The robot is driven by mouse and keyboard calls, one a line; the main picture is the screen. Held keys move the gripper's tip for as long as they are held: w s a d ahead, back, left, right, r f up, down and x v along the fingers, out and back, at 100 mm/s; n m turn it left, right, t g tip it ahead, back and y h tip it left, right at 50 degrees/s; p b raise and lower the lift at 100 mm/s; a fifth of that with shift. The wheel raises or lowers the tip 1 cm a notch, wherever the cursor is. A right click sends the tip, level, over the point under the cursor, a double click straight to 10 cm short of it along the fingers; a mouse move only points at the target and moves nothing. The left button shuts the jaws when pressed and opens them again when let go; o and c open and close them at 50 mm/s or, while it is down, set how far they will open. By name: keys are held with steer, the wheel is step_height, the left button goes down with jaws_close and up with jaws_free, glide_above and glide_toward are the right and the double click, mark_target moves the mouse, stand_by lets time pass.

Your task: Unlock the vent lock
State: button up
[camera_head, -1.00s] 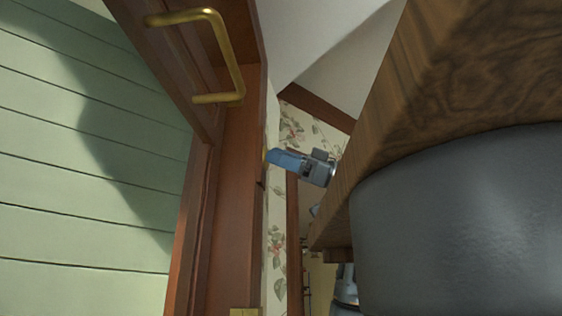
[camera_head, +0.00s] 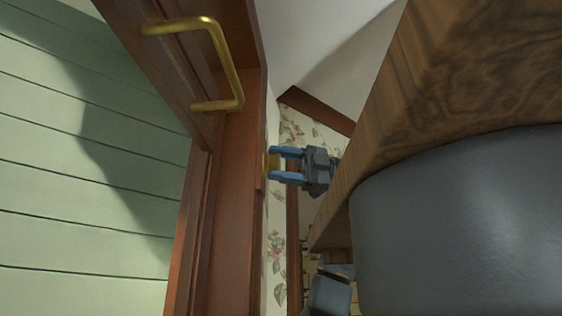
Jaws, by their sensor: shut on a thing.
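My gripper (camera_head: 272,164) is at the middle of the head view, pointing left, with its two blue fingers one above the other. It is shut on a small brass piece (camera_head: 276,163), the vent lock as far as I can tell, at the edge of the brown wooden frame (camera_head: 236,200). The fingers stand a little apart with the brass between them. The lock's finer shape is too small to tell.
A brass handle (camera_head: 231,62) sticks out from the wooden frame at upper left. Pale green boards (camera_head: 80,200) fill the left. A large wooden block (camera_head: 440,90) crowds the right and hides part of my arm. Floral wallpaper (camera_head: 278,260) lies behind.

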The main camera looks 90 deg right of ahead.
steer(key=shift+n, duration=0.6)
steer(key=shift+g, duration=0.3)
steer(key=shift+n, duration=0.3)
steer(key=o, duration=1)
steer(key=shift+o, duration=0.2)
steer(key=shift+s, duration=0.1)
steer(key=b+v, duration=0.1)
steer(key=v, duration=0.6)
steer(key=shift+s, duration=0.3)
steer(key=shift+d, duration=0.1)
